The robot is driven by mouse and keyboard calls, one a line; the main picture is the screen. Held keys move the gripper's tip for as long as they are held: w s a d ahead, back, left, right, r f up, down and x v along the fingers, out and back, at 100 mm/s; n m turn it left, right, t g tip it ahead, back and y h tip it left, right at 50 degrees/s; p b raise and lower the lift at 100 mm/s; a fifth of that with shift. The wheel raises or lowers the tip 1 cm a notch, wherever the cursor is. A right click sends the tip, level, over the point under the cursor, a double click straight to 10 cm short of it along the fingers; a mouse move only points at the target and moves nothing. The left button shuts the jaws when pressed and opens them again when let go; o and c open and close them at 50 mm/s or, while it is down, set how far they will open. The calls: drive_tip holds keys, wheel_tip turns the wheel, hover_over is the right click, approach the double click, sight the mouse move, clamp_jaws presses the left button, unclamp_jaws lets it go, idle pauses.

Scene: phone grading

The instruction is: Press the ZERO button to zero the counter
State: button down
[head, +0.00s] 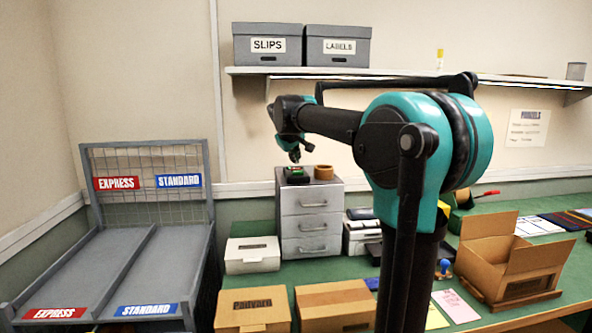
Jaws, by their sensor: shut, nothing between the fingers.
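A small black device with a green face, which looks like the counter (297,174), sits on top of the grey drawer unit (311,213). Its ZERO button is too small to make out. My gripper (295,157) points down just above the device, its fingers together and empty. A small gap seems to separate the fingertips from the device, but I cannot tell its exact size.
A round brown item (324,172) stands right beside the device. A wall shelf (420,74) with grey boxes is above. Cardboard boxes (335,304) and a white box (252,255) lie on the green table. A two-lane rack (210,190) stands at left.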

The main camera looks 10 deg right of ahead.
sight(295, 169)
drive_tip(key=shift+f, duration=0.1)
drive_tip(key=shift+f, duration=0.3)
drive_tip(key=shift+f, duration=0.45)
idle(0.8)
drive_tip(key=shift+r, duration=0.9)
drive_tip(key=shift+r, duration=2.5)
